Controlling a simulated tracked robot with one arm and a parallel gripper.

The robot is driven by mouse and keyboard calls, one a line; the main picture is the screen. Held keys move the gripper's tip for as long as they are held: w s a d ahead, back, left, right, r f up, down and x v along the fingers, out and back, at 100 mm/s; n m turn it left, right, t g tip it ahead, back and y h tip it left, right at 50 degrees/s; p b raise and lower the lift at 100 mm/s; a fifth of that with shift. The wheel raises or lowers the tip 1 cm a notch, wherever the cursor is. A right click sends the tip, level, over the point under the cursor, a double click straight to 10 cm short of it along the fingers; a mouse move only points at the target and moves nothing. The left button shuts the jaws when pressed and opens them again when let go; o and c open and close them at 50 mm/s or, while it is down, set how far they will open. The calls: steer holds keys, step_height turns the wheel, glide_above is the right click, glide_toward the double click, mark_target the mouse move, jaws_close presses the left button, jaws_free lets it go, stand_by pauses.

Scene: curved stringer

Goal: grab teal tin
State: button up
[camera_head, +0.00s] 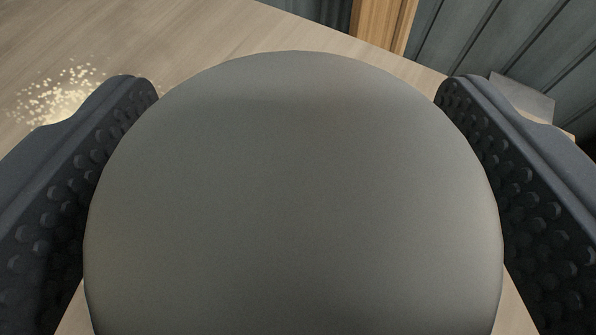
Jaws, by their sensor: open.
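A large, smooth, rounded thing (295,190) fills the middle of the camera view. It looks grey here rather than teal, so I cannot tell for sure that it is the teal tin. My gripper (296,86) is open, with one dark, studded jaw on each side of this thing. The jaws look close to its sides, but I cannot tell whether they touch it. Its lower end runs out of the picture, and it hides much of the surface behind it.
A pale wooden surface (200,40) lies around and beyond it. A scatter of pale, bright specks (62,92) is on the wood at left. Beyond the wood's edge are a wooden post (383,22) and a dark ribbed wall (490,40). A grey flat piece (525,98) is at right.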

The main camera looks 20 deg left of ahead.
steer(key=shift+c, duration=0.3)
steer(key=c, duration=1.1)
steer(key=shift+r, duration=0.1)
